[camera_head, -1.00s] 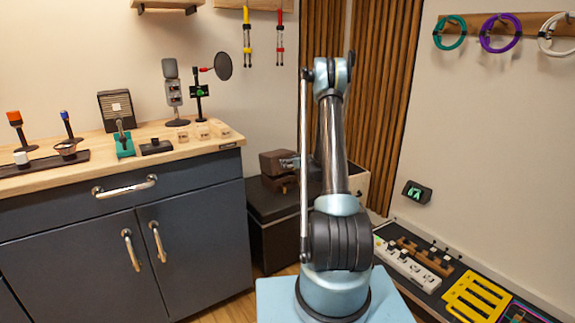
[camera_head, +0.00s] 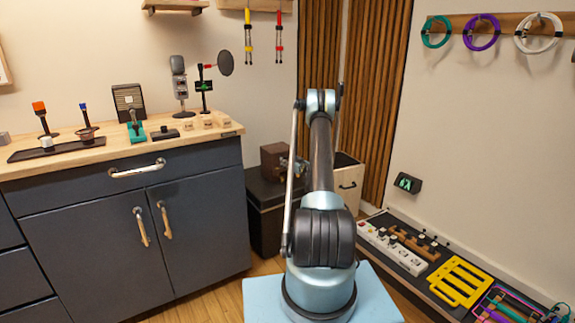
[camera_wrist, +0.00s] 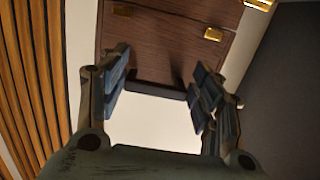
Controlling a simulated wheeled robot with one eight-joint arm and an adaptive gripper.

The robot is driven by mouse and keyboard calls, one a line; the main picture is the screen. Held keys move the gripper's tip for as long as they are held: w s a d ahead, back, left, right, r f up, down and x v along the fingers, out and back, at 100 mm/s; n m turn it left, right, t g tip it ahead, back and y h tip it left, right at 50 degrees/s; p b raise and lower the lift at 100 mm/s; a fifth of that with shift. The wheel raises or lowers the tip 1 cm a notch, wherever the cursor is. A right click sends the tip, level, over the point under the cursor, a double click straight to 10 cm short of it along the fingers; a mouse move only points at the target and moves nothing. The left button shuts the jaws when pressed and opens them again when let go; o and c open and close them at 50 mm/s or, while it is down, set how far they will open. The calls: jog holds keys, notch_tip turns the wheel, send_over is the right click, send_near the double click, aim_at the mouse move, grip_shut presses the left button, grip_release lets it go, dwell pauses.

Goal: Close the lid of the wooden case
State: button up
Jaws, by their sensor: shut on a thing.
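The brown wooden case (camera_head: 274,160) sits on a dark chest in the back corner, partly hidden by my arm. It looks like an upright brown block there; I cannot tell the lid's angle. In the wrist view the case shows as a dark wood panel (camera_wrist: 160,52) with two brass latches. Whether that part is the lid or a handle is unclear. In the head view my gripper (camera_head: 293,165) is small beside the case.
The dark chest (camera_head: 266,190) bears the case, with a pale drawer box (camera_head: 347,185) to its right. A grey cabinet (camera_head: 190,215) with a wooden top stands left. A low board with a yellow rack (camera_head: 458,282) and white power strip (camera_head: 392,248) lies right.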

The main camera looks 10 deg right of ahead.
jog(key=shift+s+f, duration=0.15)
jog(key=o, duration=1.5)
jog(key=v, duration=1.1)
jog(key=shift+s+d, duration=0.2)
jog(key=shift+s, duration=0.15)
